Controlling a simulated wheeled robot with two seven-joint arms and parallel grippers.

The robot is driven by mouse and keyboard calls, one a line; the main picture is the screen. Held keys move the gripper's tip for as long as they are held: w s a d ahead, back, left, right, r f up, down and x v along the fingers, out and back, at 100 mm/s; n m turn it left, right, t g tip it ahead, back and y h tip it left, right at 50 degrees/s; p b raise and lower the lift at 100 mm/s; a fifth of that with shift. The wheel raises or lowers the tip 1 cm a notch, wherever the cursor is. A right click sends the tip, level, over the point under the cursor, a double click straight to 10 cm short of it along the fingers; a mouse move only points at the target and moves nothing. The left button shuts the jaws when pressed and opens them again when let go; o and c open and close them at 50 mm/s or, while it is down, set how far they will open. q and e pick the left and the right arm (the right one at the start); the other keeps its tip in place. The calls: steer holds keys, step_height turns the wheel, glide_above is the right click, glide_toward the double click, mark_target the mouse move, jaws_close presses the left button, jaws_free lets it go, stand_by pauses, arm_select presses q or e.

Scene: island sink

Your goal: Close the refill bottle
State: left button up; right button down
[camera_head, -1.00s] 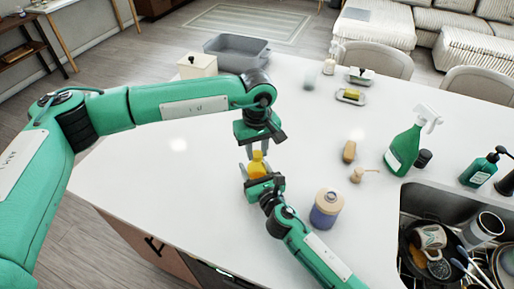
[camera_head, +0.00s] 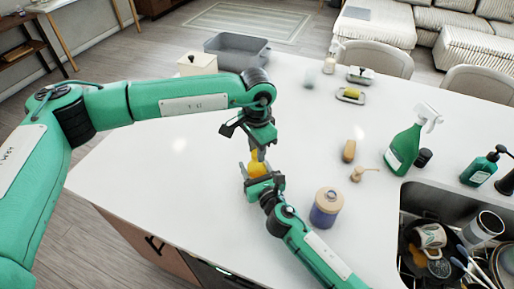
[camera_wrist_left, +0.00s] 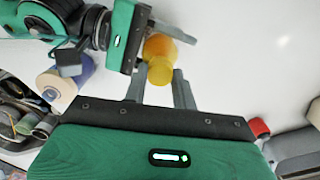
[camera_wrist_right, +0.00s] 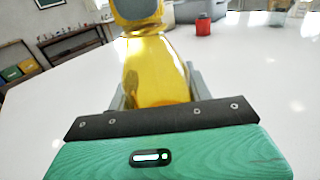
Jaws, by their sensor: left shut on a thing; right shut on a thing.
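The refill bottle (camera_head: 257,170) is yellow and see-through, and it stands upright over the counter. My right gripper (camera_head: 259,178) is shut on its body from the front; the right wrist view shows the bottle (camera_wrist_right: 158,75) between the fingers. My left gripper (camera_head: 258,152) is directly above, pointing down, shut at the bottle's top. In the left wrist view a yellow cap (camera_wrist_left: 160,71) sits between the left fingertips, in line with the orange-yellow bottle body (camera_wrist_left: 160,46). How firmly the cap is seated cannot be told.
A jar with a beige lid (camera_head: 328,207) stands right of my right gripper. A green spray bottle (camera_head: 404,148) and the sink (camera_head: 421,199) with dishes are further right. Two small wooden items, a grey tub (camera_head: 237,50) and a white box (camera_head: 198,63) lie around. The counter's left part is clear.

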stand_by(0.3)
arm_select(q)
steer(key=o, duration=0.9)
steer(key=shift+o, duration=0.2)
steer(key=shift+r, duration=2.25)
steer(key=shift+c, duration=0.4)
